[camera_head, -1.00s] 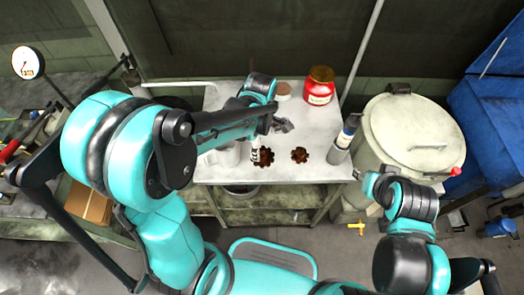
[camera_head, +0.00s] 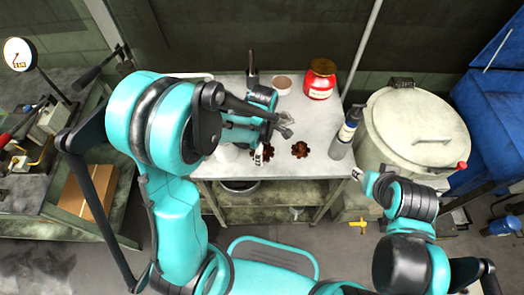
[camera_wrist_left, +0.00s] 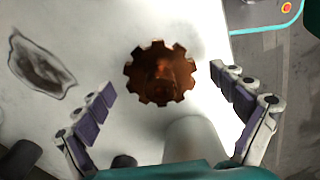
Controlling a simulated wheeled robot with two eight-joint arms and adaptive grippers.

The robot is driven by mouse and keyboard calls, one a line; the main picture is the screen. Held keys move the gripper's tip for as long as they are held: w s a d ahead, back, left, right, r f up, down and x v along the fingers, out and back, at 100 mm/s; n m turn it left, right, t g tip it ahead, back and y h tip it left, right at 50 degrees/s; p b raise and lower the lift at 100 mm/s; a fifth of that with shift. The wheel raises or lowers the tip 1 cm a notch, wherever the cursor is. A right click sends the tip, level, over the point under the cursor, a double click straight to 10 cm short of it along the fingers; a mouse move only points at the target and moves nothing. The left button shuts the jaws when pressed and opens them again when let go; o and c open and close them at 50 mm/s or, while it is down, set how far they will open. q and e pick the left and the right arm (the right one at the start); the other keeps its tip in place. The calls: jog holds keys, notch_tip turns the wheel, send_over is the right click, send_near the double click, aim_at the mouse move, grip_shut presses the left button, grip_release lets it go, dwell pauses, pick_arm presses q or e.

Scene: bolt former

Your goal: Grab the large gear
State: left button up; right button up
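Two brown toothed gears lie flat on the pale table. The left gear (camera_head: 267,155) is partly hidden by a small white-and-black object, and the right gear (camera_head: 300,150) is fully visible. I cannot tell surely which is larger. My left gripper (camera_head: 286,126) is above the table, just behind the gears in the head view. In the left wrist view, my left gripper (camera_wrist_left: 168,97) is open and empty, with one gear (camera_wrist_left: 161,73) below and between its fingers. My right gripper (camera_head: 358,174) is low at the table's front right corner; its fingers are too small to judge.
A red jar (camera_head: 320,79) and a small round container (camera_head: 282,84) stand at the back. A large lidded drum (camera_head: 415,135) is right of the table. A blurred pale cylinder (camera_wrist_left: 195,140) is close to the gear in the wrist view.

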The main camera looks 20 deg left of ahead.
pick_arm(q)
jog(key=shift+s, duration=0.1)
jog(key=c, duration=1.7)
jog(key=shift+o, duration=0.2)
jog(key=shift+r, duration=0.1)
